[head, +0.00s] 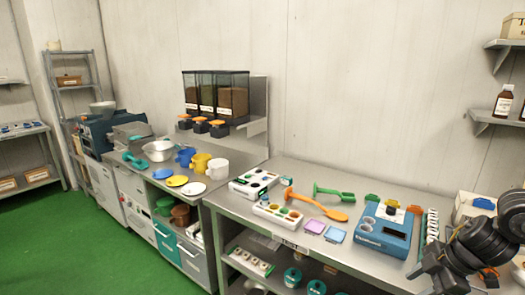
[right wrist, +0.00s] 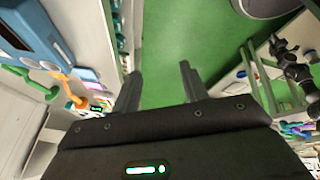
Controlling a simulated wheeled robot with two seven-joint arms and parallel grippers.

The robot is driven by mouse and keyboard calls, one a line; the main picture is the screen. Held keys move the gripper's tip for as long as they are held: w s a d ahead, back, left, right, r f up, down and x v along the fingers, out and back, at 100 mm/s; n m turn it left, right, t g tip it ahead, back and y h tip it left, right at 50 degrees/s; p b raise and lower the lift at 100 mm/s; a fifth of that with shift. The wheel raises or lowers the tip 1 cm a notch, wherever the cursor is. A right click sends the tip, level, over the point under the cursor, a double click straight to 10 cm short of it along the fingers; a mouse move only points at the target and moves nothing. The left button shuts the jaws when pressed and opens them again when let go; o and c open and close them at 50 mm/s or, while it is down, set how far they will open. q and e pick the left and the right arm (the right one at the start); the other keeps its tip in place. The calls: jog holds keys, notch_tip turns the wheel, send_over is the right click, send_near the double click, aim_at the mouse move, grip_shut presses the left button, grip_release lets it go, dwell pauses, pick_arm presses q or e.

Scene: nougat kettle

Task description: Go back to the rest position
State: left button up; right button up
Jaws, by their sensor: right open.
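My right gripper (head: 432,272) is at the lower right of the head view, by the right front end of the steel table (head: 255,200). In the right wrist view my right gripper (right wrist: 158,88) has its two dark fingers spread apart, with nothing between them. Green floor (right wrist: 175,40) lies beyond the fingers. My left gripper does not show in the head view. A dark jointed shape (right wrist: 298,72) stands at the right edge of the right wrist view; I cannot tell what it is.
A blue device (head: 385,230), an orange spoon (head: 318,205), a green scoop (head: 333,192) and white trays (head: 278,215) lie on the table. Dispensers (head: 215,95) stand behind the left counter. Shelves (head: 497,118) hang at the upper right. The green floor at the left is clear.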

jog(key=w+a+f+m+t+y, duration=0.1)
jog(key=w+a+f+y, duration=0.1)
jog(key=w+a+f, duration=0.45)
jog(key=w+a+f+m+t+y, duration=0.1)
jog(key=w+a+f+m+y, duration=0.2)
jog(key=f, duration=0.6)
notch_tip(320, 180, down, 18)
jog(key=s+a+m+t+h, duration=0.2)
jog(key=m, duration=0.1)
jog(key=s+d+f+m+g+h, duration=0.2)
jog(key=s+f+m+h, duration=0.2)
jog(key=s+f, duration=1.8)
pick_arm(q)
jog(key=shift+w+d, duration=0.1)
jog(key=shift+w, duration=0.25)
pick_arm(e)
jog(key=s+f+g+h, duration=0.1)
jog(key=s+f, duration=0.1)
jog(key=s, duration=0.7)
jog(key=s+a+f+m+g+h, duration=0.1)
jog(key=s+f, duration=0.2)
jog(key=s, duration=0.7)
jog(key=s+f+m+g, duration=0.1)
jog(key=s+f+g, duration=0.1)
jog(key=s, duration=0.7)
jog(key=shift+s+a+f+h, duration=0.3)
jog(key=shift+a+f+h, duration=0.1)
jog(key=shift+f, duration=0.25)
